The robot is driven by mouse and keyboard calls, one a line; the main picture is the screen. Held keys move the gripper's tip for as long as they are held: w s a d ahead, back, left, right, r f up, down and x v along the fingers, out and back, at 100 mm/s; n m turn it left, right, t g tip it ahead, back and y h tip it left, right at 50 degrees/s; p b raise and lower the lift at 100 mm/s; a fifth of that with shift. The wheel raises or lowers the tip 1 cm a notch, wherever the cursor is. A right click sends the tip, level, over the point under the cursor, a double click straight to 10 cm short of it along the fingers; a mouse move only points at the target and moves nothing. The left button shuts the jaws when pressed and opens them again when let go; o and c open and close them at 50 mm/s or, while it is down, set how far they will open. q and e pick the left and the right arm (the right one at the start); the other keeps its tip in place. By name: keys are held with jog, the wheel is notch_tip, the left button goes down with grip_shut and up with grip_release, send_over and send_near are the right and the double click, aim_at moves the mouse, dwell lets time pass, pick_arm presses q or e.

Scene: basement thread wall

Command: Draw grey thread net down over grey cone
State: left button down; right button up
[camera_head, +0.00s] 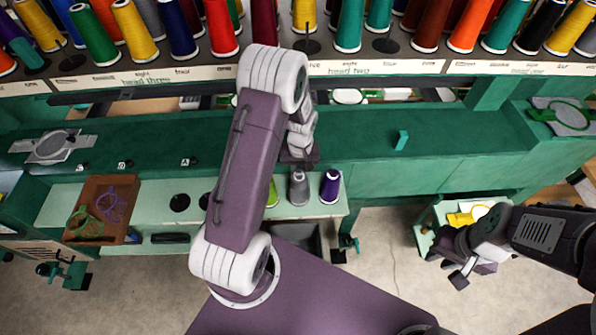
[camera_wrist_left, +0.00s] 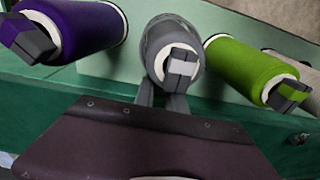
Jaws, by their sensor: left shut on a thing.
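The grey cone (camera_head: 299,188) stands on the pale shelf, between a green cone (camera_head: 272,192) and a purple cone (camera_head: 330,186). In the left wrist view the grey cone (camera_wrist_left: 178,70) is in the middle, with a grey block shape at its tip. A thin grey layer, seemingly the grey net (camera_wrist_left: 160,32), lies around its body; how far it reaches is unclear. My left gripper (camera_wrist_left: 162,104) is shut at the cone's near side, its fingers close to the net; the gripped part is hidden. My right gripper (camera_head: 462,272) hangs far right, away from the cones; its jaw gap is unclear.
A brown tray (camera_head: 128,186) at left holds a purple net (camera_head: 112,204) and a green net (camera_head: 82,222). Rows of coloured cones line the rack at the back. A small teal block (camera_head: 401,140) sits on the green beam. A small stand (camera_head: 430,222) is near my right arm.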

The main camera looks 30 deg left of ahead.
pick_arm(q)
jog(key=shift+f, duration=0.15)
jog(key=shift+f, duration=0.15)
jog(key=c, duration=1.3)
grip_release()
jog(key=r, duration=0.2)
jog(key=r+b, duration=0.1)
jog(key=r, duration=0.2)
jog(key=r+b, duration=0.1)
jog(key=r, duration=0.2)
jog(key=shift+s+d+r, duration=0.1)
jog(key=shift+d+r, duration=0.05)
jog(key=shift+d, duration=0.1)
jog(key=shift+r, duration=0.4)
